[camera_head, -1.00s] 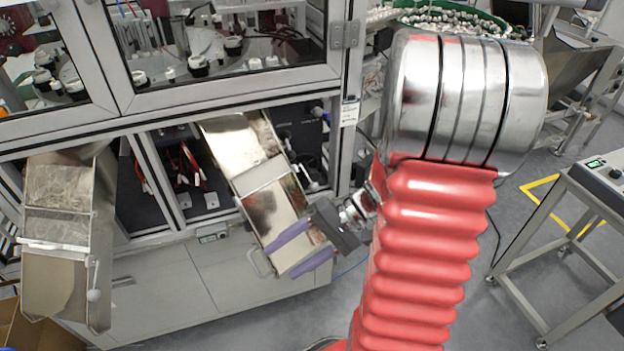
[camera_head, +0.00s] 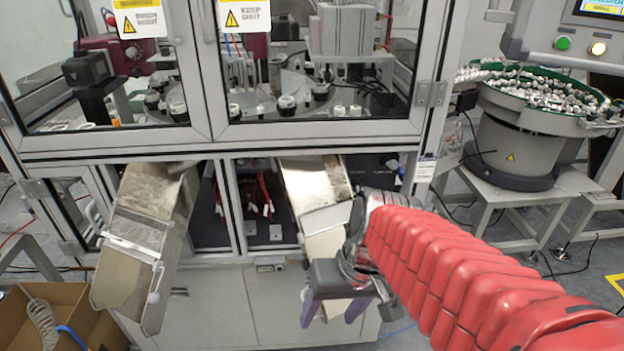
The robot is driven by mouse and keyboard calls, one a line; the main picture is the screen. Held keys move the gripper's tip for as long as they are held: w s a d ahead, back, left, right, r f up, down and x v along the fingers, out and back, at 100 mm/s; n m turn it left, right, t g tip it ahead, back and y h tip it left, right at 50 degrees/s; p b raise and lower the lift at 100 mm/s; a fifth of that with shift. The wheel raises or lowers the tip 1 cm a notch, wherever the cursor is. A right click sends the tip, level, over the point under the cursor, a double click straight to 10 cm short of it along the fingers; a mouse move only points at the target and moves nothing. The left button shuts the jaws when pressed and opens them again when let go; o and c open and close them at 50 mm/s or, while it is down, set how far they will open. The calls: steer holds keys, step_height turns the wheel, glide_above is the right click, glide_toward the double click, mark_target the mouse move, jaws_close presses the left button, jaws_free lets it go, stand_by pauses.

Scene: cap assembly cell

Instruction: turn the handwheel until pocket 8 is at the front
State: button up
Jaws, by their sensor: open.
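The rotary dial (camera_head: 375,103) shows behind the machine's glass doors, with several black and white fixtures around it. No pocket number can be read, so I cannot tell which pocket is at the front. I cannot make out the handwheel; the red arm covers part of the machine's lower right side. My gripper (camera_head: 333,311) is open and empty, with its purple fingers pointing down. It is in front of the lower part of the right metal chute (camera_head: 318,190) and hides some of it.
A left metal chute (camera_head: 140,225) sticks out of the machine. Below it is a cardboard box (camera_head: 60,305) on the floor. A bowl feeder (camera_head: 520,150) full of small parts stands at right. A control panel (camera_head: 570,40) hangs at top right.

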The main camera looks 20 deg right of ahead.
step_height(320, 180, up, 7)
steer(key=a+n+t+h, duration=0.1)
steer(key=t+h, duration=0.1)
steer(key=t, duration=0.1)
steer(key=shift+s+a+n+t, duration=0.25)
steer(key=shift+s+n+t, duration=0.05)
steer(key=shift+n+t, duration=0.1)
steer(key=shift+f, duration=0.1)
